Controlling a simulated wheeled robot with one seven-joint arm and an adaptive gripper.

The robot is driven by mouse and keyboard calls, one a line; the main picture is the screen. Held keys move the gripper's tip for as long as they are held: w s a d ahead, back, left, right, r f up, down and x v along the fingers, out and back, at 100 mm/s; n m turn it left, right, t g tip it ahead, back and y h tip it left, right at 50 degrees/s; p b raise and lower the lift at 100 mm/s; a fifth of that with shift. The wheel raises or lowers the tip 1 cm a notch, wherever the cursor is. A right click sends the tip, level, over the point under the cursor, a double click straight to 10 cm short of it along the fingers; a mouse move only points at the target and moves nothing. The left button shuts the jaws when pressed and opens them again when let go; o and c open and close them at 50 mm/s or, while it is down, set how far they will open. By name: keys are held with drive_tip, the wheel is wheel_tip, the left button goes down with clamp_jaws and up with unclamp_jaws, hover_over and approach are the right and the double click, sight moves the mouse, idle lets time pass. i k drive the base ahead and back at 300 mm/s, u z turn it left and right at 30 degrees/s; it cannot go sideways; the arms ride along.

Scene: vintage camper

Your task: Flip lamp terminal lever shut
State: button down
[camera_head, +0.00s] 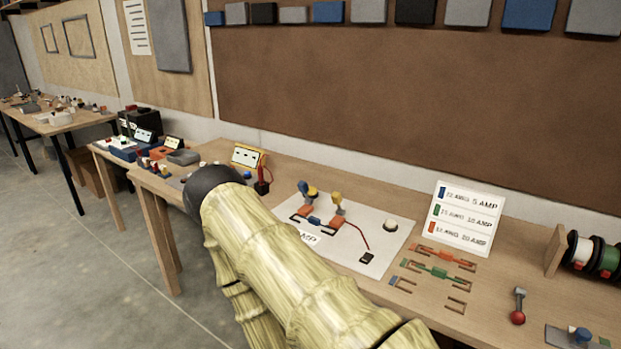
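A white board (365,222) lies on the workbench and carries two orange terminals. The left terminal (305,210) has a blue raised lever (303,187) with a yellow part beside it. The right terminal (333,222) has a yellow raised lever (336,198) with blue below it. Both levers appear to stand up. A small blue piece (315,221) lies between the terminals. A label ending in "AMP" (311,238) is partly hidden by my arm, so I cannot tell which terminal is the lamp's. My arm crosses the lower middle; my gripper is not visible.
An amp chart (463,219) stands at right. Coloured pieces (440,271) and a red-knobbed lever (518,307) lie on the bench. Meters (247,156) stand at left.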

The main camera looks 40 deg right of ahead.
sight(303, 188)
drive_tip(key=z, duration=1.15)
